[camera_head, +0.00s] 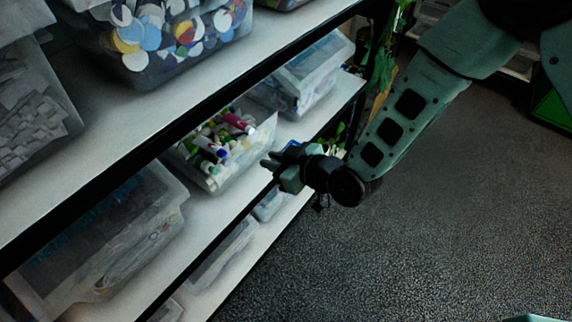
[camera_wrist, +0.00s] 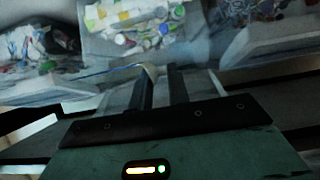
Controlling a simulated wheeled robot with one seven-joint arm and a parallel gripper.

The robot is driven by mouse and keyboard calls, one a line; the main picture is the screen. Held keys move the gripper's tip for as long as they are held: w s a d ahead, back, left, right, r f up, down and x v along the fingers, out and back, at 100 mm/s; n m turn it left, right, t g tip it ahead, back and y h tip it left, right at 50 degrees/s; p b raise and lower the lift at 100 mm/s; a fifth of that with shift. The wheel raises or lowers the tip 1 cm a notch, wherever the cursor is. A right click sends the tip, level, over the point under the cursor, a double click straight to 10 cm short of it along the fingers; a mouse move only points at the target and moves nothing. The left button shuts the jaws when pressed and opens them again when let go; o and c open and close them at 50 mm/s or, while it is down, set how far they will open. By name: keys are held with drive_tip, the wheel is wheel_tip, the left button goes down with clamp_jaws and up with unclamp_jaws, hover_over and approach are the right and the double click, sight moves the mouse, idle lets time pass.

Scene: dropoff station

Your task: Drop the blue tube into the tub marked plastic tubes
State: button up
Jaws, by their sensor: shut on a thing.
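My gripper (camera_head: 268,161) reaches in from the right at the front of the middle shelf, beside a clear tub (camera_head: 256,140) of tubes and small bottles. No label on this tub is legible. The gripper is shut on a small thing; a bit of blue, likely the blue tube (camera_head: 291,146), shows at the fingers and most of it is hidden. In the wrist view the two dark fingers (camera_wrist: 163,75) point toward the near side of the same tub (camera_wrist: 92,47), with a pale end and a thin blue edge at their tips.
Another clear bin (camera_head: 318,72) stands behind the tub. A bin (camera_head: 150,82) of coloured caps sits on the shelf above. The black shelf edge (camera_head: 205,235) runs below my gripper. Grey floor (camera_head: 440,220) at right is clear.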

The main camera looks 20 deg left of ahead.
drive_tip(key=shift+w+a+f+b, duration=0.25)
drive_tip(key=shift+w+a+b, duration=0.95)
drive_tip(key=shift+a, duration=1.45)
drive_tip(key=shift+w+a+f+b, duration=0.3)
drive_tip(key=shift+w+a+b, duration=0.85)
drive_tip(key=shift+a, duration=1.5)
drive_tip(key=shift+w+a+f+b, duration=0.25)
drive_tip(key=shift+w+a+b, duration=0.95)
drive_tip(key=shift+a, duration=1.45)
drive_tip(key=shift+s, duration=0.25)
drive_tip(key=o, duration=0.8)
drive_tip(key=shift+d, duration=0.1)
drive_tip(key=b+v, duration=0.4)
drive_tip(key=v, duration=1.3)
drive_tip(key=shift+s+d+b, duration=0.15)
drive_tip(key=shift+b, duration=0.2)
